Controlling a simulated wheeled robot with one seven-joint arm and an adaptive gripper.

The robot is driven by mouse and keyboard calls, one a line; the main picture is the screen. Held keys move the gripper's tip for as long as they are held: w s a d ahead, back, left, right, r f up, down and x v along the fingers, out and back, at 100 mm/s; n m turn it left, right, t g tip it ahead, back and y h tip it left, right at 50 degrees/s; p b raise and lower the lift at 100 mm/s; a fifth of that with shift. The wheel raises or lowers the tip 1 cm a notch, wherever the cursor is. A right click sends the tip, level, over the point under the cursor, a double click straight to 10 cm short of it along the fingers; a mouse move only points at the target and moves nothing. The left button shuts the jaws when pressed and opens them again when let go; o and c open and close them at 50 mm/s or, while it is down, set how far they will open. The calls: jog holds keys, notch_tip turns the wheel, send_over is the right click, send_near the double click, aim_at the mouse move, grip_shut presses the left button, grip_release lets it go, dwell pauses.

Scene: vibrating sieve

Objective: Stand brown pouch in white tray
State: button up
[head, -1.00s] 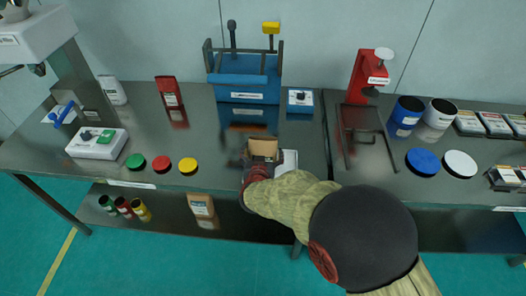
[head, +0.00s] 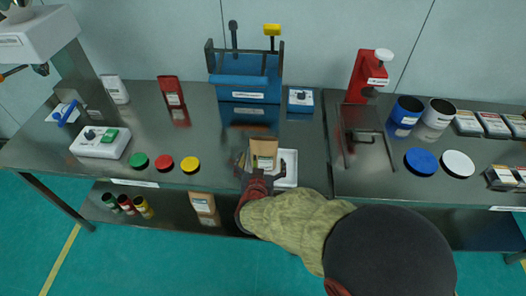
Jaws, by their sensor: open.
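A brown pouch (head: 263,148) stands upright near the middle of the table's front part, its open top facing up and a pale label low on its front. The white tray (head: 290,168) shows just right of the pouch. The pouch appears to stand in the tray, but my gripper hides the tray's left and front parts, so its base is not clear. My gripper (head: 263,172) is open, directly in front of the pouch, with a finger to either side low down. I cannot tell whether the fingers touch it.
A blue sieve machine (head: 245,82) stands behind, with a small control box (head: 301,100) beside it. Green, red and yellow discs (head: 164,164) lie to the left. A red press (head: 368,75) stands right. Another brown pouch (head: 202,203) is on the lower shelf.

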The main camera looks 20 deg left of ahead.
jog(key=v, duration=0.4)
jog(key=shift+s+d+p, duration=0.1)
jog(key=shift+p, duration=0.3)
jog(key=w+d+r+g+y, duration=0.2)
jog(key=w+d+r, duration=0.1)
jog(key=r, duration=0.5)
jog(key=s+d+r+g, duration=0.2)
jog(key=s+d+r, duration=0.1)
jog(key=d+r, duration=0.7)
jog(key=s+d+m+g+h, duration=0.1)
jog(key=s+d+h, duration=0.1)
jog(key=s+d, duration=0.7)
jog(key=s+d+m+g+h, duration=0.1)
jog(key=s+d+g+h, duration=0.1)
jog(key=s+d, duration=0.8)
jog(key=d+r+h, duration=0.1)
jog(key=d, duration=0.4)
jog(key=shift+m+g, duration=0.3)
